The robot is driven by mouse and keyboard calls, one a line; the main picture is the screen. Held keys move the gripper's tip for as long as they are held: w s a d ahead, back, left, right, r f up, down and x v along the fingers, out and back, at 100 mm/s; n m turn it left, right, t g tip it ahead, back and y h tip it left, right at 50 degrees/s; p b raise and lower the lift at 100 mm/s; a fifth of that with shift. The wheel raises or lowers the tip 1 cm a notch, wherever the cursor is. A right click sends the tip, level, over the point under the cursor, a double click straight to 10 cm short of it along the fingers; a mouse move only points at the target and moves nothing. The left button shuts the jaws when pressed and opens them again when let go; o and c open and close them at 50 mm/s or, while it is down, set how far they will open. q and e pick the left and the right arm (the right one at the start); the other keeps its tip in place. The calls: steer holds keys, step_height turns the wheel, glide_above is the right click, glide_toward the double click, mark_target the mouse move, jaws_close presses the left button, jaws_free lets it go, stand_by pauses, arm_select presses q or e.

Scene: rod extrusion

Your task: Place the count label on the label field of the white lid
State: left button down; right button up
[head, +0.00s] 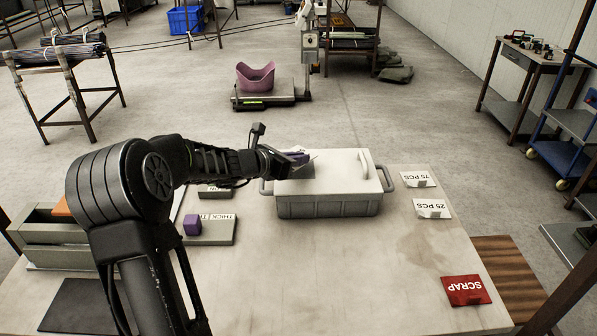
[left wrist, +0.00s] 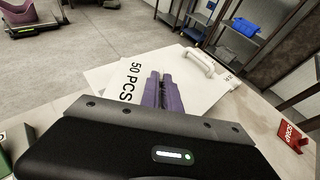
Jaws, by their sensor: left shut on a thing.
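My left gripper (head: 297,159) is shut on a white count label (left wrist: 128,82) that reads 50 PCS in the left wrist view. Its purple fingers (left wrist: 163,96) pinch the label. The label is over the left part of the white lid (head: 335,180); I cannot tell whether it touches the lid. The lid lies on a grey bin (head: 330,207) and has a white handle (left wrist: 198,62) on its right side. The lid's label field cannot be made out. My right gripper is not in view.
Labels reading 75 PCS (head: 418,179) and 25 PCS (head: 432,208) lie right of the bin. A red SCRAP sign (head: 466,290) is at the near right. A purple block (head: 192,225) sits on a grey-green holder marked THICK (head: 215,238). The table's front middle is clear.

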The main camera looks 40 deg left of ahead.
arm_select(q)
steer(key=shift+f, duration=1.8)
steer(key=shift+b, duration=0.3)
steer(key=shift+f, duration=0.15)
steer(key=c, duration=1.6)
jaws_free()
steer(key=shift+r, duration=0.25)
steer(key=v, duration=1.2)
steer(key=shift+s+f, duration=0.1)
steer(key=shift+f, duration=0.1)
